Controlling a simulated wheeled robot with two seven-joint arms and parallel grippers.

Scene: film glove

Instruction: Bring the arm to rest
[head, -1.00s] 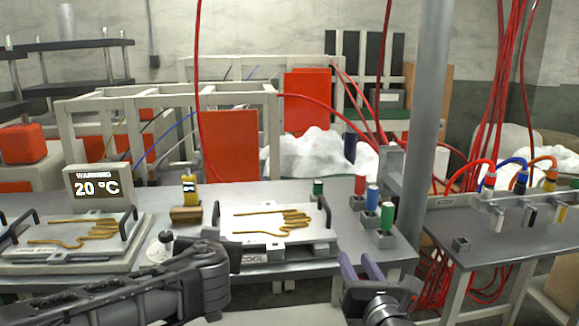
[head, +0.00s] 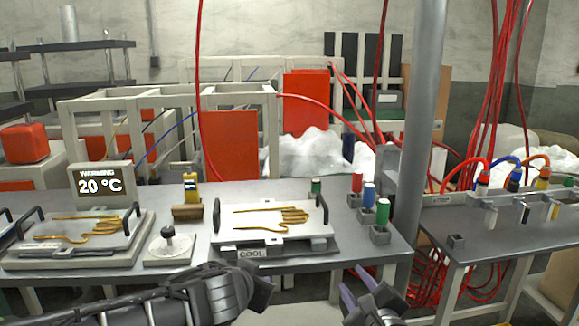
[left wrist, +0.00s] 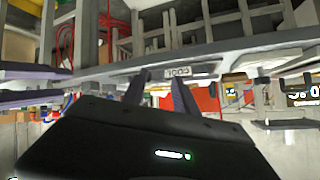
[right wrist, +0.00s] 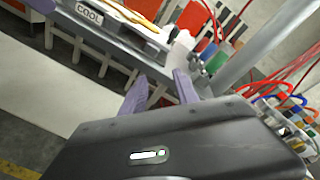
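My left gripper (left wrist: 160,84) shows two fingers standing apart in the left wrist view, with nothing between them. In the head view my left arm reaches in low from the left, and its dark gripper body (head: 258,285) is just in front of the table's near edge. My right gripper (head: 356,289) is at the bottom of the head view, right of the left one, its purple fingers pointing toward the table. In the right wrist view its fingers (right wrist: 160,86) are also apart and empty. Neither gripper touches anything on the table.
The grey table (head: 345,240) carries two plates with yellow glove shapes, the left one (head: 128,240) and the one marked COOL (head: 325,228). A knobbed stand (head: 168,243), a 20 °C display (head: 100,187) and coloured cylinders (head: 383,212) stand there too. A side table (head: 480,232) is at right.

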